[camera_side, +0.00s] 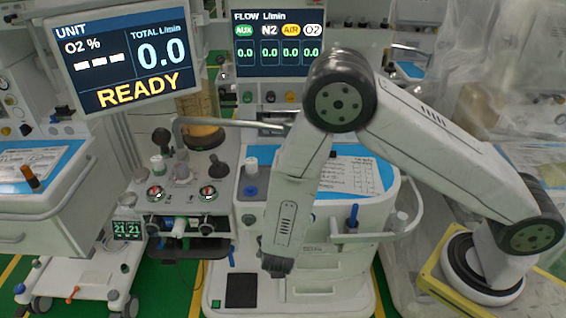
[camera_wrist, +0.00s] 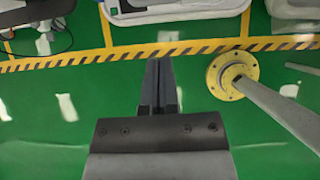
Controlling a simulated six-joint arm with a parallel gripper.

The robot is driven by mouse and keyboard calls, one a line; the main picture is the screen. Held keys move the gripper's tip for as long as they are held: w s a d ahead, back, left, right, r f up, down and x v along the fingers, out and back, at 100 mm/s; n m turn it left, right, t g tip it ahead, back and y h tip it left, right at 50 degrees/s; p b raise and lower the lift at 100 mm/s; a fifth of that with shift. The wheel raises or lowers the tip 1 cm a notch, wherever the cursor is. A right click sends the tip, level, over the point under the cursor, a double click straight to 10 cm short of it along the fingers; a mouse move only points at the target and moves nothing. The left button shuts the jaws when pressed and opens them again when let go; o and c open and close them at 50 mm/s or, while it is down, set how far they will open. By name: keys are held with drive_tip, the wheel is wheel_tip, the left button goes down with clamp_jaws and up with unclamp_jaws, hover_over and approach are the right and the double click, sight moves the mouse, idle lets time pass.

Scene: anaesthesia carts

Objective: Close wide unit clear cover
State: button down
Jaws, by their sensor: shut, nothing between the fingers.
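My gripper (camera_side: 277,266) hangs low in the side view, in front of the drawers of the middle cart (camera_side: 335,262). In the wrist view my gripper (camera_wrist: 160,64) has its fingers together with nothing between them, above the green floor. I cannot make out a clear cover for certain in either view. A sheet of clear plastic (camera_side: 490,60) hangs at the upper right of the side view, but I cannot tell whether it belongs to a wide unit. My arm hides part of the middle cart.
Two screens, one reading READY (camera_side: 130,52) and a flow display (camera_side: 279,45), stand above the carts. A left cart (camera_side: 45,225) has a blue-edged top. A curved rail (camera_side: 405,222) juts from the middle cart. A yellow round floor flange (camera_wrist: 232,75) holds a grey pole.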

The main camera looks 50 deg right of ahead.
drive_tip(key=shift+w+d+f, duration=0.4)
drive_tip(key=shift+w+d, duration=0.35)
drive_tip(key=shift+w, duration=0.05)
drive_tip(key=shift+w+d+f, duration=0.4)
drive_tip(key=shift+w+d, duration=0.35)
drive_tip(key=shift+w, duration=0.05)
drive_tip(key=shift+f, duration=0.1)
drive_tip(key=f+t, duration=0.1)
drive_tip(key=w+d+f+t+h, duration=0.1)
drive_tip(key=f+h, duration=0.1)
drive_tip(key=f, duration=0.1)
drive_tip(key=shift+w+d+f+t, duration=0.1)
drive_tip(key=shift+w+d+t, duration=0.2)
drive_tip(key=shift+t, duration=0.1)
drive_tip(key=shift+r, duration=0.2)
